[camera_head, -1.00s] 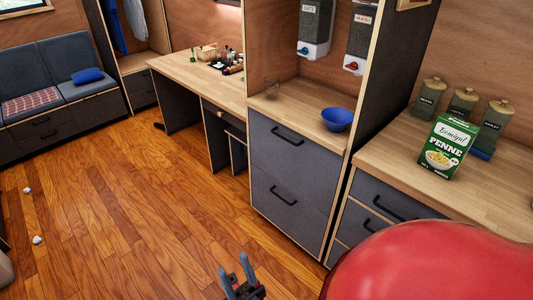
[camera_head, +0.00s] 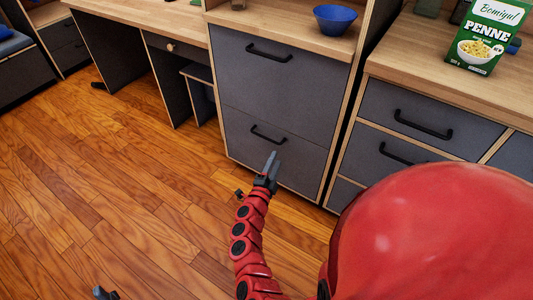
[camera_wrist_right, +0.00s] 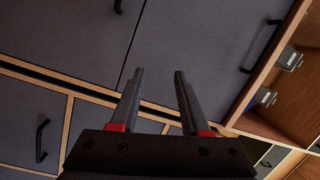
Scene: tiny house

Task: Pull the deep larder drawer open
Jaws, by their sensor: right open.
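The larder unit has two grey drawer fronts, an upper one (camera_head: 270,85) and a lower one (camera_head: 290,160), both shut. Each has a black bar handle, the upper (camera_head: 269,52) and the lower (camera_head: 267,134). I cannot tell which is the deep drawer. My right gripper (camera_head: 270,168) shows just below the lower handle, in front of the lower drawer; nothing is between its fingers. In the right wrist view, its open fingers (camera_wrist_right: 158,90) point at the fronts, with the upper handle (camera_wrist_right: 262,47) to the right. A tip of my left gripper (camera_head: 105,293) shows at the bottom left.
A blue bowl (camera_head: 335,19) stands on the unit's shelf. To the right is a counter with handled drawers (camera_head: 425,110) and a penne box (camera_head: 488,36) on top. A desk (camera_head: 150,28) stands left. The wooden floor (camera_head: 110,190) before the unit is clear.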

